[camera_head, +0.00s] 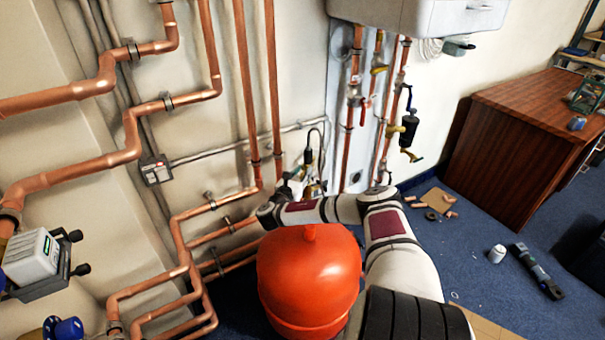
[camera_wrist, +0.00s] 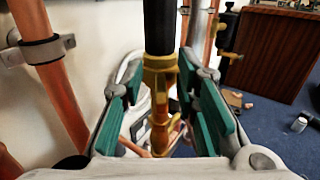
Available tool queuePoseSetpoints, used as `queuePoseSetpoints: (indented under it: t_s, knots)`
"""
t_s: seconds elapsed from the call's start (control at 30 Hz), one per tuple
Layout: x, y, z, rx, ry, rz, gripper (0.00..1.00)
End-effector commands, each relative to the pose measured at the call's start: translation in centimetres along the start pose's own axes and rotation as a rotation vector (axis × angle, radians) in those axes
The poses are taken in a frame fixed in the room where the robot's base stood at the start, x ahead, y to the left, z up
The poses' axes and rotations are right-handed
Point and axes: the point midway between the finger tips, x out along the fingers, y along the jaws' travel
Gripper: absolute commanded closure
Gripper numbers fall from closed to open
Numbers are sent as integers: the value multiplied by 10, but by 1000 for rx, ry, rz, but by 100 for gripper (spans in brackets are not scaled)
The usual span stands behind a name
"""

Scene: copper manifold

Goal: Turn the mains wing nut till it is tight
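In the wrist view, a yellow brass fitting (camera_wrist: 160,84) hangs below a black cylinder (camera_wrist: 159,26). I cannot clearly make out the wing nut's wings; the fitting looks like the part being worked on. My gripper (camera_wrist: 158,78) is open, with one teal-padded finger on each side of the fitting. A gap shows on the left; on the right the finger is close, and I cannot tell whether it touches. In the head view my gripper (camera_head: 299,182) is small, low by the wall pipes, and the black cylinder (camera_head: 308,157) stands above it.
Copper pipes (camera_head: 255,95) run along the wall to the left. A white boiler (camera_head: 420,15) hangs above. A wooden desk (camera_head: 525,125) stands at right. A can (camera_head: 496,254) and a tool (camera_head: 538,271) lie on blue carpet.

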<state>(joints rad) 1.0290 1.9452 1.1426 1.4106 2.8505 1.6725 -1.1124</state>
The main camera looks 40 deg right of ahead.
Motion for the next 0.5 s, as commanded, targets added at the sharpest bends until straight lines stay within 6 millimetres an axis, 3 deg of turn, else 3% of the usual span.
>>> queuePoseSetpoints:
  t_s: [0.27, 0.5]
  knots:
    - [-9, 1, -1, 0, 2, 3, 72]
    - [-52, 1, -1, 1, 3, 5, 72]
